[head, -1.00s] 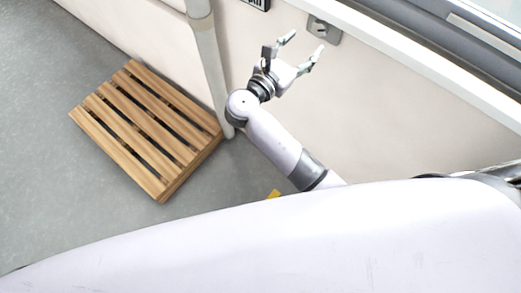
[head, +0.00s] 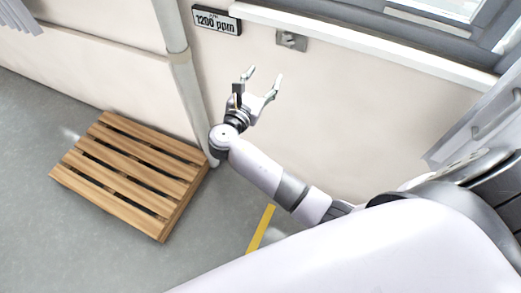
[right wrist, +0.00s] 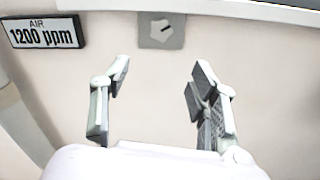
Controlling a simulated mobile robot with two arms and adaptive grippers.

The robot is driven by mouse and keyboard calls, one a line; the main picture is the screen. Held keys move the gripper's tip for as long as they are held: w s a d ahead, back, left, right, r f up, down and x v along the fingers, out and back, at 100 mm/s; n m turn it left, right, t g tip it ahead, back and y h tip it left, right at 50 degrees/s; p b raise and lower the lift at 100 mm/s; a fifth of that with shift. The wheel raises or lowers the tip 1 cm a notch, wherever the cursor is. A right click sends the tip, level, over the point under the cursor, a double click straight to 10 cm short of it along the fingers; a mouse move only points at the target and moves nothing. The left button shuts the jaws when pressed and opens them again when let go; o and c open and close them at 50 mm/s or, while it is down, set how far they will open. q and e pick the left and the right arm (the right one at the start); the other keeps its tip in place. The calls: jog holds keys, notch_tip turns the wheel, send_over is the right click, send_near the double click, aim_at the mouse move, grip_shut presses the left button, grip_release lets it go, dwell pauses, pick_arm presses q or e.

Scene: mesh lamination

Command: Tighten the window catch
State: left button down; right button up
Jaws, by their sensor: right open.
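The window catch is a small grey metal plate with a knob (head: 291,40), fixed to the wall just under the white window sill. It also shows in the right wrist view (right wrist: 161,30), at the top middle, with a dark slot on its knob. My right gripper (head: 263,77) is open and empty, below and to the left of the catch in the head view, and apart from it. In the right wrist view its two fingers (right wrist: 158,80) stand wide apart, with the catch above the gap between them. My left gripper is not in view.
A sign reading 1200 ppm (head: 216,20) hangs left of the catch. A vertical pipe (head: 181,75) runs down the wall. A wooden pallet (head: 130,170) lies on the floor. A yellow floor line (head: 261,229) is near my arm. The wall around the catch is clear.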

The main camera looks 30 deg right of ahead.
aim_at(287, 41)
jog(key=s+f+g+y+b, duration=0.1)
jog(key=s+f+y, duration=0.1)
jog(key=f, duration=1.1)
jog(key=s+f+m+g+y+b, duration=0.1)
jog(key=s+f+y, duration=0.1)
jog(key=f, duration=1.1)
jog(key=shift+a+m+y, duration=0.3)
jog(key=shift+y, duration=0.6)
jog(key=w+d+r+n+t+h+b, duration=0.1)
jog(key=w+r+n+h+b, duration=0.15)
jog(key=r, duration=1.05)
jog(key=w+r+n+t+h+b, duration=0.15)
jog(key=r+h+b, duration=0.25)
jog(key=r, duration=0.9)
jog(key=shift+m+g, duration=0.25)
jog(key=shift+m, duration=0.25)
jog(key=p+x, duration=0.3)
jog(key=x, duration=1.4)
jog(key=shift+w, duration=0.3)
jog(key=shift+c, duration=0.6)
